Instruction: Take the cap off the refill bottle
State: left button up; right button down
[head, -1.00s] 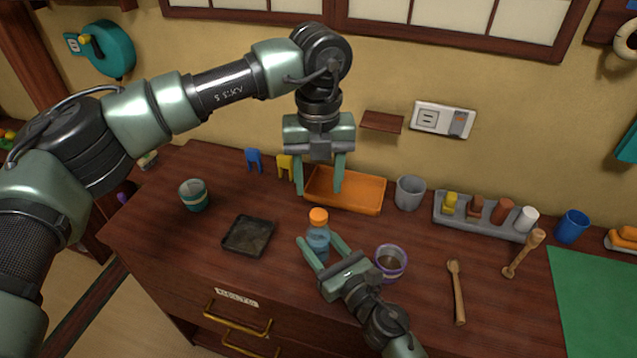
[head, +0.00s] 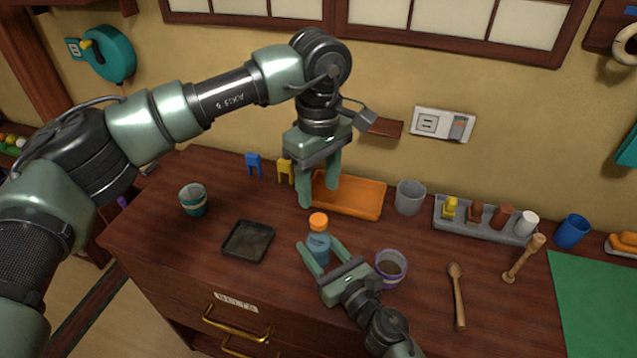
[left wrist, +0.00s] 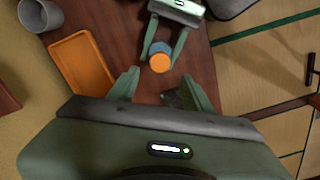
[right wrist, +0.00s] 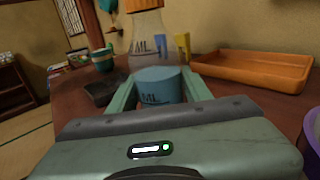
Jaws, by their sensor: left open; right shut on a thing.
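The refill bottle (head: 318,246) stands upright on the wooden counter, clear and blue with an orange cap (head: 318,221) on top. My right gripper (head: 319,245) is shut on the bottle's body, with a finger on each side. The right wrist view shows the blue lower body (right wrist: 160,88) between these fingers. My left gripper (head: 319,197) is open and empty, pointing down above and behind the cap in the head view. In the left wrist view the cap (left wrist: 159,63) lies beyond the open fingertips, apart from them.
An orange tray (head: 362,208) lies behind the bottle, with a grey cup (head: 410,195) to its right. A black tray (head: 247,240) is left of the bottle. A purple-rimmed cup (head: 391,268) stands close by my right gripper. Blue (head: 254,163) and yellow (head: 286,170) stands are behind.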

aim_at(319, 219)
pick_arm(q)
jog(key=m, duration=0.7)
jog(key=shift+m, duration=0.3)
jog(key=m, duration=0.8)
jog(key=shift+m, duration=0.4)
jog(key=shift+f, duration=4)
